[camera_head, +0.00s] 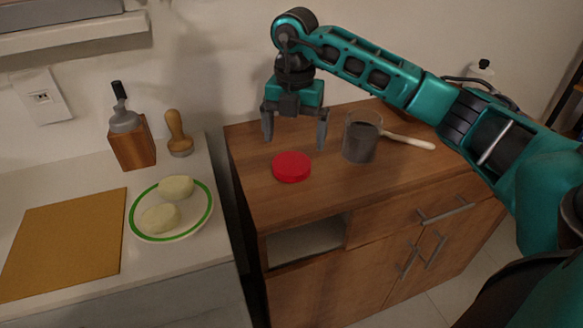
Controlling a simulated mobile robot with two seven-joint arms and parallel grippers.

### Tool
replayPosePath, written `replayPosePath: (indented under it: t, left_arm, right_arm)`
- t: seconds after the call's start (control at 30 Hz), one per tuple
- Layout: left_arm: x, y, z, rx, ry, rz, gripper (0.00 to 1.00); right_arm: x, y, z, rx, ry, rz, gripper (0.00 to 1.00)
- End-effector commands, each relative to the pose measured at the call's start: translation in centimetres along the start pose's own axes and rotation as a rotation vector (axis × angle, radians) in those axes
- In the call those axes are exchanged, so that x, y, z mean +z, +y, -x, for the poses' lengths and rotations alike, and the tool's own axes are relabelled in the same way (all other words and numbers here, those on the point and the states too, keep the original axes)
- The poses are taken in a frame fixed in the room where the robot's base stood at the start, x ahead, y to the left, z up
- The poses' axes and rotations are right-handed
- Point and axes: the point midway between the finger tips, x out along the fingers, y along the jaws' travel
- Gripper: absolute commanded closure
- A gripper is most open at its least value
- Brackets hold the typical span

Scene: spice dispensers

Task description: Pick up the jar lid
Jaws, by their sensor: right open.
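The jar lid (292,167) is a round red disc lying flat on the wooden cabinet top (253,160), near its front left part. My right gripper (295,143) points down with its two fingers spread. It is empty and hangs over the cabinet top, a little behind and above the lid, not touching it. A glass jar (361,137) with dark contents and no lid on it stands to the right of the lid. My left gripper does not show.
A wooden-handled tool (409,141) lies right of the jar. On the left counter are a green-rimmed plate (191,231) with two pale pieces, a cutting board (65,240), a wooden block (132,147) and a wooden-handled utensil (177,132). A gap separates counter and cabinet.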

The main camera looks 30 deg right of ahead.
Motion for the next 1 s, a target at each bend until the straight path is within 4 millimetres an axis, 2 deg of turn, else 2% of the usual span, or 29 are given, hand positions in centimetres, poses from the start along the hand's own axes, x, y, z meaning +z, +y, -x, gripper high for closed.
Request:
replayPosePath:
  t: [0.23, 0.5, 0.8, 1.0]
  left_arm:
    - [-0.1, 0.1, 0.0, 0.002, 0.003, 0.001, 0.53]
    - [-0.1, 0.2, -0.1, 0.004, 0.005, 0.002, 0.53]
    - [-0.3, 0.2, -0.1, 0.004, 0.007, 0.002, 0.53]
    - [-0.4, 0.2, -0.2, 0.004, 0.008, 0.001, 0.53]
  right_arm:
    - [-0.2, 0.1, -2.1, -0.001, 0.003, 0.002, 0.00]
    - [-0.5, 0.3, -6.0, -0.001, 0.003, 0.001, 0.00]
    - [-0.5, 0.4, -6.5, 0.002, 0.001, 0.002, 0.00]
    - [-0.5, 0.4, -6.5, 0.002, 0.002, 0.002, 0.17]
